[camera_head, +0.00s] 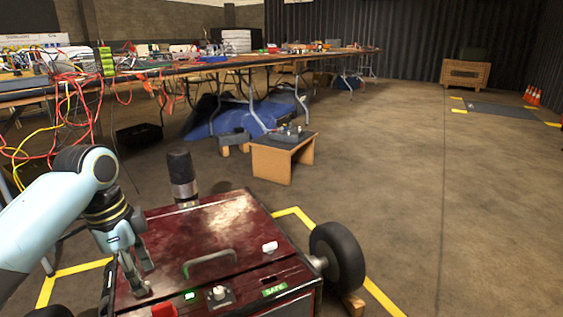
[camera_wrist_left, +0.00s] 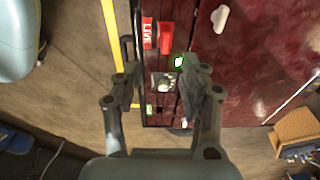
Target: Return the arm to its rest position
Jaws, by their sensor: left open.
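My left arm comes in from the left in the head view. Its gripper (camera_head: 133,278) points down over the left front part of a dark red wheeled box (camera_head: 225,225), and is open with nothing visible between its fingers. In the wrist view the open fingers (camera_wrist_left: 160,82) frame the box's control strip. Beside and between them show a red switch (camera_wrist_left: 166,37) next to a LIVE label, a lit green button (camera_wrist_left: 179,62) and a pale knob (camera_wrist_left: 164,82). Whether the fingertips touch the box cannot be told. My right gripper is not in view.
The box has a metal handle (camera_head: 210,262), a green SAFE label (camera_head: 274,289) and a black wheel (camera_head: 338,257). A long cluttered table (camera_head: 200,67) with hanging cables stands behind. A small wooden stand (camera_head: 283,157) is beyond the box.

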